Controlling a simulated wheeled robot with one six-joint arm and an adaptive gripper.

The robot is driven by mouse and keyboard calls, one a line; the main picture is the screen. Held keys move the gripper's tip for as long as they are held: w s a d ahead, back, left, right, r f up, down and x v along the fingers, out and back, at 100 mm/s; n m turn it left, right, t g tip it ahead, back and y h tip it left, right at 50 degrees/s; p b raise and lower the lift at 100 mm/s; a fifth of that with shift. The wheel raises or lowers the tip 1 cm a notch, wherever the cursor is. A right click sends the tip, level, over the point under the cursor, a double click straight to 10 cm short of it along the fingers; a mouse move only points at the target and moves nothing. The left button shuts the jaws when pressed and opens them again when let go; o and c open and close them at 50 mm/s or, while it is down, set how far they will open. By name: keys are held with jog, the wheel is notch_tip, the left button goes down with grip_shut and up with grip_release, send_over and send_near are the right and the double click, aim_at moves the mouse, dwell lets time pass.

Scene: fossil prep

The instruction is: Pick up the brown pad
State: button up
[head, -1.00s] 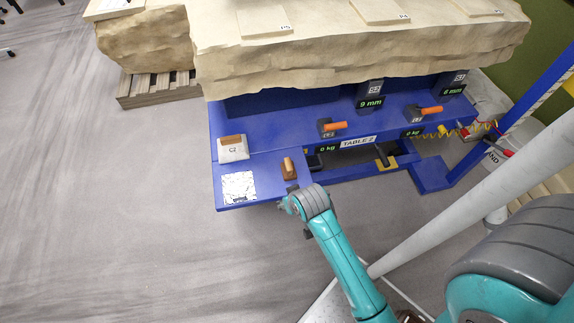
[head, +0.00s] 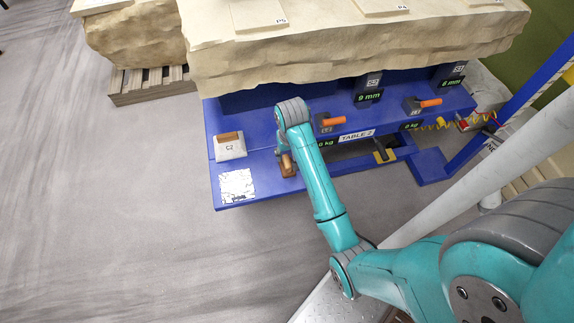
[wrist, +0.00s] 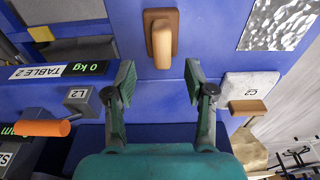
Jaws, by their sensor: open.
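The brown pad (head: 287,165) lies on the blue table shelf, between the crinkled silver sheet and the TABLE 2 label. In the wrist view the brown pad (wrist: 161,38) shows a raised lighter brown handle on a darker base. My gripper (wrist: 157,75) is open and empty, its two fingers apart. In the wrist view the pad lies just beyond the fingertips, centred between them and not held. In the head view my arm reaches over the table and its wrist stands beside the pad, hiding the gripper's fingers.
A white C2 block with a brown top (head: 229,146) and the silver sheet (head: 237,186) lie left of the pad. An orange-handled L2 block (head: 327,122) is to the right. A large rock slab (head: 350,45) overhangs the back of the blue table.

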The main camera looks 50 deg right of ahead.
aim_at(287, 161)
jog(key=shift+w+d+f, duration=0.1)
jog(key=shift+w+f, duration=0.05)
jog(key=shift+f, duration=0.95)
jog(key=shift+w+f, duration=0.15)
jog(key=shift+f, duration=1)
jog(key=shift+w+d+f, duration=0.1)
jog(key=shift+w+f, duration=0.05)
jog(key=shift+f, duration=0.95)
grip_shut()
